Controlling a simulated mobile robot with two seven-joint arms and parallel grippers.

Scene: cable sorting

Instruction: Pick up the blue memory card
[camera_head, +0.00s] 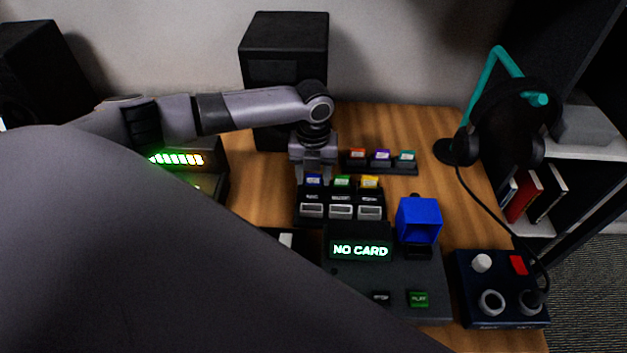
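The blue memory card (313,181) stands at the left end of a row in a black card holder (340,215). A green card (342,181) and a yellow card (370,182) stand to its right in the same row. My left gripper (314,177) points down right over the blue card. Its two fingers are apart, one on each side of the card, with small gaps seeming to show. The upper part of the card is partly hidden by the gripper. My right gripper is not in view.
A rack with orange, purple and teal cards (380,163) stands behind. A dark console reading "NO CARD" (360,251), a blue open box (419,220) and a control box with knobs (500,290) are in front. A headset on a teal stand (490,80) is at right.

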